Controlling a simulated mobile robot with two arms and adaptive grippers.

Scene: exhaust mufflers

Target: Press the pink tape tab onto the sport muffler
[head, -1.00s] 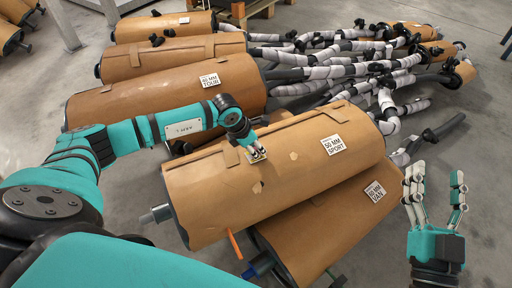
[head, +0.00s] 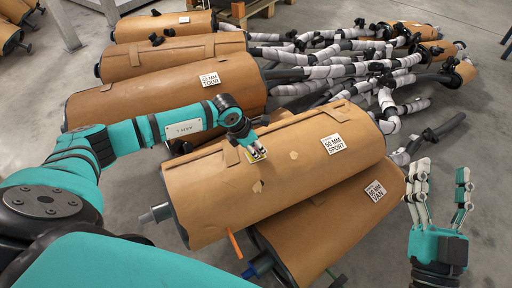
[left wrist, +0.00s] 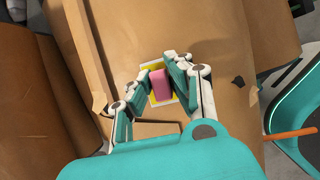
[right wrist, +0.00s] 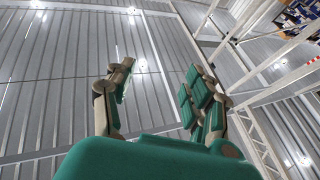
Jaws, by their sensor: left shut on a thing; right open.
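The sport muffler (head: 290,175) is wrapped in brown cardboard and carries a white "50 MM SPORT" label (head: 332,144). My left gripper (head: 255,154) is at its upper left side. In the left wrist view my left gripper (left wrist: 160,84) is shut on the pink tape tab (left wrist: 159,86). Behind the tab is a yellow and white patch (left wrist: 152,70) against the cardboard. I cannot tell whether the tab touches the wrap. My right gripper (head: 441,190) is open and empty, to the right of the mufflers, fingers up.
The van muffler (head: 335,225) lies in front of and below the sport muffler. The tour muffler (head: 150,98) and other wrapped mufflers lie behind. Grey-wrapped pipes (head: 385,85) spread to the right. An orange stick (head: 233,242) protrudes near the sport muffler's lower edge.

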